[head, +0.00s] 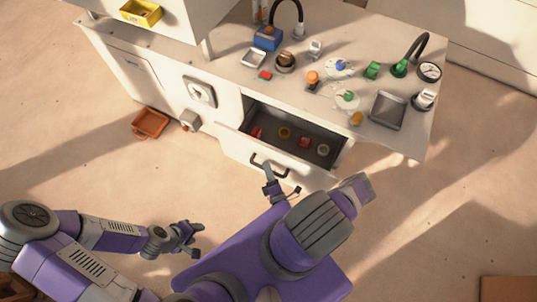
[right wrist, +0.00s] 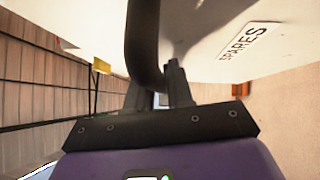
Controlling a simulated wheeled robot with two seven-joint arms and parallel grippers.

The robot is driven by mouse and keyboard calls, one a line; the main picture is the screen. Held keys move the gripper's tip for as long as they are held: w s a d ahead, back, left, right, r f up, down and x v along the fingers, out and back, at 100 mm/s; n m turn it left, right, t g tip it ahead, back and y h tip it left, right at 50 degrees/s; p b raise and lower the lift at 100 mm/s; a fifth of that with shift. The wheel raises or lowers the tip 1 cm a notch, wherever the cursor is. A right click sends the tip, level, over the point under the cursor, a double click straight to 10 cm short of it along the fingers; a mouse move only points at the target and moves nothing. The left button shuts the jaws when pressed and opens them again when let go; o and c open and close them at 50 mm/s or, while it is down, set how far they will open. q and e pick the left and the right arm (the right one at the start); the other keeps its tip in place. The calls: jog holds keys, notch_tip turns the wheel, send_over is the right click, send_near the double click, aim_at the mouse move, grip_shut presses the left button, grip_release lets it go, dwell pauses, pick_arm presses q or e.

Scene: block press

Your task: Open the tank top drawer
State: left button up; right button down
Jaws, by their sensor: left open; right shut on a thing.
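A white drawer (head: 236,147) in the front of the white workbench stands pulled out. Its dark inside shows several small round and red parts. Its dark handle (head: 283,173) is on the front panel. My right gripper (head: 268,179) is at this handle. In the right wrist view the fingers (right wrist: 160,82) are shut on the black handle bar (right wrist: 143,38), beside a white panel with a "SPARES" label (right wrist: 243,43). My left gripper (head: 190,238) is open and empty, over the floor to the left of the drawer.
The bench top (head: 225,68) carries knobs, buttons, a grey tray (head: 387,110) and a blue box (head: 267,38). An orange bin (head: 150,123) lies on the floor at the left. A yellow bin (head: 141,12) sits at the upper left.

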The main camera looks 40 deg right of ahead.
jog(key=shift+s+a, duration=0.35)
jog(key=shift+a, duration=0.35)
jog(key=shift+s+a, duration=0.35)
jog(key=shift+a, duration=0.3)
jog(key=c, duration=1.1)
grip_release()
jog(key=v, duration=0.7)
jog(key=shift+s+p, duration=0.3)
jog(key=shift+a, duration=0.1)
